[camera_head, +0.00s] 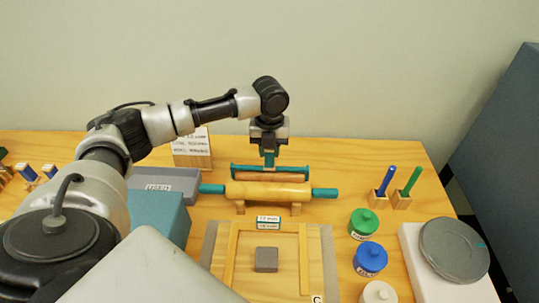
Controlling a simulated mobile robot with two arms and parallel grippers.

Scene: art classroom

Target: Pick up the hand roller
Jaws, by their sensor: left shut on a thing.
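My left gripper (269,146) points down at the back middle of the table and is shut on the upright teal handle of the hand roller (270,176). The hand roller has a teal frame and a tan wooden roller. It is directly behind the rolling pin (268,190), which partly overlaps its lower edge in the picture. Whether the hand roller touches the table or its stand is hard to tell. My right gripper is out of view.
The rolling pin with teal ends rests on wooden supports. In front, a board (318,245) with wooden strips holds a grey block (266,260). Green (363,224) and blue (369,259) jars, tools in holders and a scale (453,250) stand right. A grey tray (178,182) lies left.

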